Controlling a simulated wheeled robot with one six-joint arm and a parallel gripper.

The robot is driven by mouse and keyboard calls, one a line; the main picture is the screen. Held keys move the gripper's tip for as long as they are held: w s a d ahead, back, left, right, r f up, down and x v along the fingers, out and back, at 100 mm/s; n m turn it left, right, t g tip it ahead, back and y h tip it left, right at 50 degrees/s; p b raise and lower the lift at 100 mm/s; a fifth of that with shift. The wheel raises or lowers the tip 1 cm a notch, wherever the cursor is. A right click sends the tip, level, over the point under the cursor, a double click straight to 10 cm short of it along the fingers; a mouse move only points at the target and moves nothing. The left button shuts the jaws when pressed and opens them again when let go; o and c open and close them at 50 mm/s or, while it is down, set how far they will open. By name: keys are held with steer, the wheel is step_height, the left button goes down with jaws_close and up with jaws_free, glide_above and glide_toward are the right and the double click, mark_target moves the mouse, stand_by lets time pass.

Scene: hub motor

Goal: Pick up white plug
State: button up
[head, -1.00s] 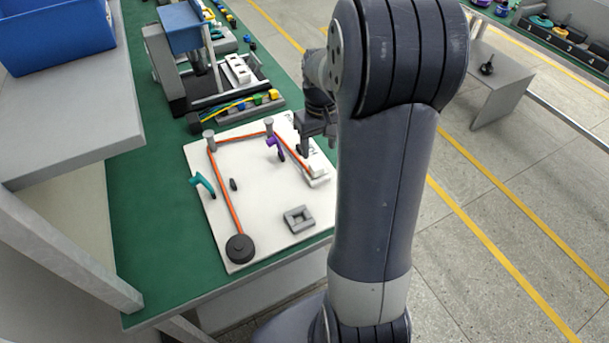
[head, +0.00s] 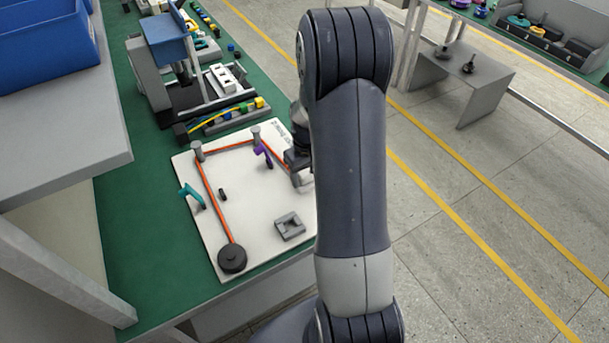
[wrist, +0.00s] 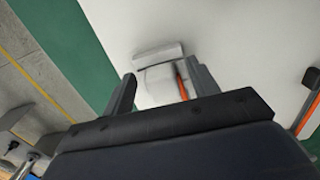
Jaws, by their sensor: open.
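The white plug (wrist: 157,85) shows in the wrist view at the end of an orange cable (wrist: 182,83), next to a pale block (wrist: 158,54). My gripper (wrist: 163,88) is open, with one finger to each side of the plug. I cannot tell whether either finger touches it. In the head view my gripper (head: 300,174) is low over the right edge of the white board (head: 250,215), partly behind my arm. The plug is not clearly visible there.
The orange cable runs around two grey posts (head: 197,152) to a dark round spool (head: 232,259). A teal clip (head: 190,194), a purple clip (head: 263,153) and a grey square block (head: 290,226) are on the board. A fixture (head: 175,75) stands behind it.

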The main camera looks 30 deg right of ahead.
mark_target(307, 175)
steer(key=shift+f, duration=0.15)
steer(key=c, duration=1.1)
step_height(307, 175, up, 10)
steer(key=shift+r+b, duration=0.1)
steer(key=shift+b, duration=0.3)
steer(key=shift+r+p, duration=0.75)
steer(key=shift+r, duration=0.05)
